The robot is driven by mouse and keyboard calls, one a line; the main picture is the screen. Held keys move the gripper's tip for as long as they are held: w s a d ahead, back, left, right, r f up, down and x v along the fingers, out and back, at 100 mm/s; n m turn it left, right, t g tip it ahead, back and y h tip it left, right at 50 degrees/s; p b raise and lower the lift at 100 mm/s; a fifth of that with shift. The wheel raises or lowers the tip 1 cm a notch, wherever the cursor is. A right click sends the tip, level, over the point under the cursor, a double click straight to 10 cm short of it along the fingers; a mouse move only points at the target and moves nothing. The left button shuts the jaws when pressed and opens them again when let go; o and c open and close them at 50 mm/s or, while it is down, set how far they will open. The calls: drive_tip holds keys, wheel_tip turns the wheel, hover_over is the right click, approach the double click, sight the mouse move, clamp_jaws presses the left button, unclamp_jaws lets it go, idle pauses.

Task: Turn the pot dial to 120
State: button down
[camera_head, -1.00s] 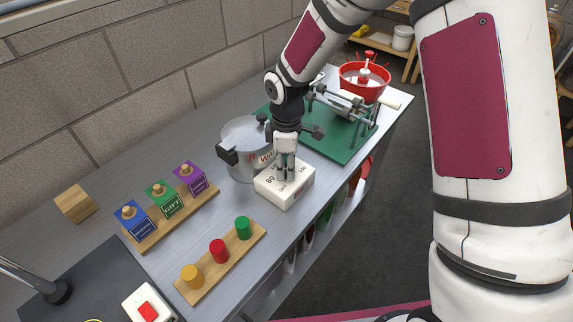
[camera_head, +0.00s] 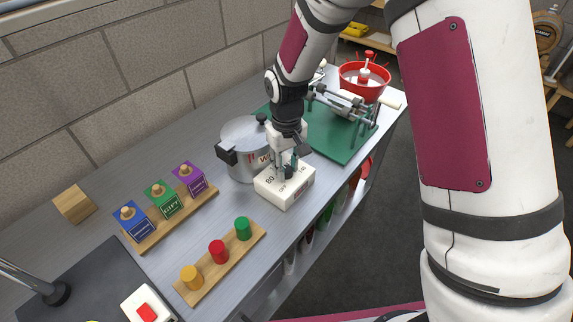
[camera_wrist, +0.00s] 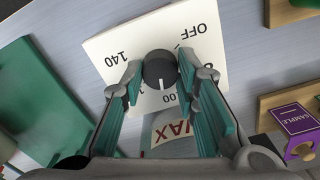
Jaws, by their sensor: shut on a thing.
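The white dial box (camera_head: 291,195) stands on the bench in front of the steel wax pot (camera_head: 240,133). It also shows in the wrist view (camera_wrist: 105,45), with OFF at upper right, 140 at left and a partly hidden 100 below. The dark round dial (camera_wrist: 159,68) has a white pointer line facing down in that view, near the 100 mark. My gripper (camera_wrist: 157,75) has its fingers shut on both sides of the dial. It also shows over the box in the head view (camera_head: 285,168). The 120 mark is mostly hidden by a finger.
A green mat (camera_head: 340,138) with a metal roller device lies behind at right. A red bowl (camera_head: 363,80) stands at the far end. A rack of blue, green and purple blocks (camera_head: 175,216) and a board with coloured cylinders (camera_head: 222,265) stand at left.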

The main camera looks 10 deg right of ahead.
sight(286, 169)
drive_tip(key=m, duration=0.4)
drive_tip(key=shift+s+m, duration=0.1)
drive_tip(key=shift+m, duration=0.2)
drive_tip(key=shift+m+p, duration=0.7)
drive_tip(key=shift+m, duration=1.6)
drive_tip(key=c, duration=1.2)
unclamp_jaws()
drive_tip(key=shift+r, duration=0.1)
wheel_tip(286, 169, up, 12)
drive_tip(key=shift+f, duration=0.1)
